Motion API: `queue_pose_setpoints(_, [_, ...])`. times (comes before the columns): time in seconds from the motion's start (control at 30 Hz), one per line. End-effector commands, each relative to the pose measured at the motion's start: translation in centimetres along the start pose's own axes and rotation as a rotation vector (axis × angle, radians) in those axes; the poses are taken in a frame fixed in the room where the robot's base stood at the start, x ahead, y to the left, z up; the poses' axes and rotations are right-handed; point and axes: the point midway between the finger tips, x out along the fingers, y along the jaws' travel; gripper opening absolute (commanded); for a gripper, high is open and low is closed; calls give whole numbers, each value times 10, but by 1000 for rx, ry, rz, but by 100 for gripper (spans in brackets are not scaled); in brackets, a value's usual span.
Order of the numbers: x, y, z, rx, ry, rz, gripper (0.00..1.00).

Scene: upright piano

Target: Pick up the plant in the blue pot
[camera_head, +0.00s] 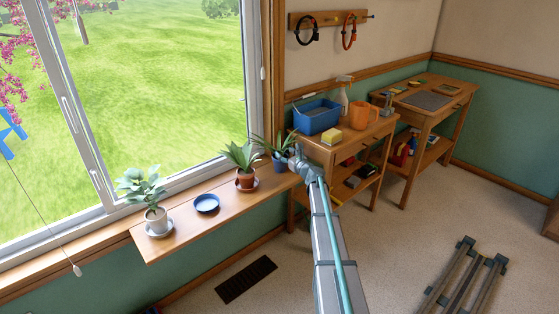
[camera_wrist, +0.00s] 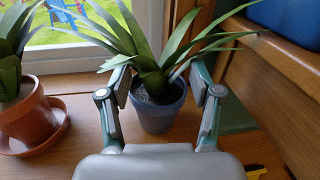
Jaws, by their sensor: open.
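The plant in the blue pot (camera_head: 279,163) stands at the right end of the wooden window shelf (camera_head: 180,238), with long spiky green leaves. In the wrist view the blue pot (camera_wrist: 158,115) is upright, straight ahead between my fingers. My gripper (camera_wrist: 158,88) is open, with one finger on each side of the pot near its rim. Leaves overlap the fingertips, so I cannot tell whether they touch the pot. In the head view my gripper (camera_head: 291,160) is at the pot's right side and partly hides it.
A terracotta-potted plant (camera_head: 246,180) stands close on the left; its pot (camera_wrist: 30,120) shows in the wrist view. Further left are a blue dish (camera_head: 206,203) and a white-potted plant (camera_head: 156,220). A wooden table (camera_head: 345,146) with a blue bin (camera_head: 316,117) is close on the right.

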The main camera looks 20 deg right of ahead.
Motion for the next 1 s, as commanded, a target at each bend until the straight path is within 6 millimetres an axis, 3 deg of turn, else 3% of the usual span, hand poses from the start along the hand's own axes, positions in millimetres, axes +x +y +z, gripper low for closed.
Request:
queue_pose_setpoints(0.17, [11, 1, 0, -1, 0, 2, 64])
queue_pose_setpoints(0.5, [53, 4, -1, -2, 0, 2, 64])
queue_pose_setpoints(0.77, [55, 5, 0, -2, 0, 1, 64])
queue_pose_setpoints(1.0, [55, 5, -1, -2, 0, 1, 26])
